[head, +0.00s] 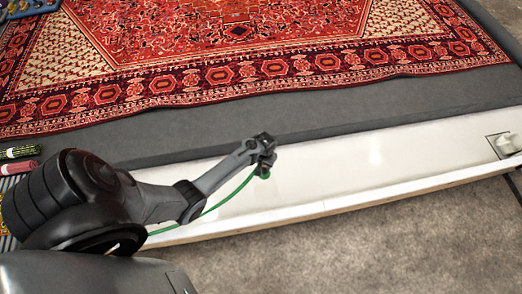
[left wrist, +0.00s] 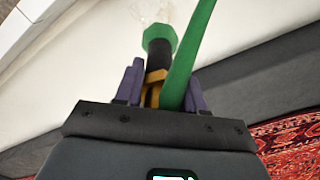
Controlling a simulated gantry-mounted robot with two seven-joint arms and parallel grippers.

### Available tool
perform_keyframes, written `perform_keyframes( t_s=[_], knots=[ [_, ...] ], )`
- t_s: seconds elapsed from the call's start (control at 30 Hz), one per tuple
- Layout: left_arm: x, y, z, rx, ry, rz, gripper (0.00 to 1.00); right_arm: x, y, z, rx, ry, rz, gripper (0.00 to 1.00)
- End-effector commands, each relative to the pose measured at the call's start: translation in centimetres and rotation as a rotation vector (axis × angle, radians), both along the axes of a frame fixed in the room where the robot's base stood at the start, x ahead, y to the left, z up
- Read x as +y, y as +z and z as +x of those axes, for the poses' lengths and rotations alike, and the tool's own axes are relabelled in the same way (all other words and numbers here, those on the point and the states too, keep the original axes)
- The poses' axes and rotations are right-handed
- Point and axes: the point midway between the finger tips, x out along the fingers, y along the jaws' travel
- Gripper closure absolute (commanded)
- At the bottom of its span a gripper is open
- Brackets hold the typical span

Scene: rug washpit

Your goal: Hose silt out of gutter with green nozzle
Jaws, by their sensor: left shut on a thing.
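My left gripper (head: 264,152) is shut on the green nozzle (left wrist: 159,38) and hangs over the white gutter (head: 370,160), near the middle of its length. In the left wrist view the nozzle has a green tip, a black collar and a yellow part between my purple fingers. A faint clear spray or splash shows beyond its tip. The green hose (head: 215,203) trails from the gripper to the lower left and crosses the left wrist view close up (left wrist: 190,60). The gutter floor looks white, with no distinct silt visible. My right gripper is not in view.
A red patterned rug (head: 240,75) lies on the grey bed (head: 300,118) behind the gutter. A pale fitting (head: 508,144) sits at the gutter's right end. Green (head: 20,152) and red (head: 20,167) brush-like items lie at the left. Bare floor (head: 400,240) is in front.

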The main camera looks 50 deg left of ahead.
Motion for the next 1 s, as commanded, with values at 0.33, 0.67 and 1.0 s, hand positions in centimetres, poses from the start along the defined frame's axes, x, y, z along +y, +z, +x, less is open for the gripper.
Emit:
perform_keyframes(
  t_s=[0.33, 0.67, 1.0],
  knots=[
    [-0.7, -0.1, 1.7, -0.002, 0.001, 0.000, 0.91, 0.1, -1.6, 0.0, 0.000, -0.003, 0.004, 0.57],
    [-1.5, -0.1, 3.2, -0.002, 0.000, 0.000, 0.91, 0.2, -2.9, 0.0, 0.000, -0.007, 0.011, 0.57],
    [-2.2, -0.2, 4.7, -0.002, 0.001, 0.000, 0.91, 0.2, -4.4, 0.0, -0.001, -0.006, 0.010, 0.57]
  ],
)
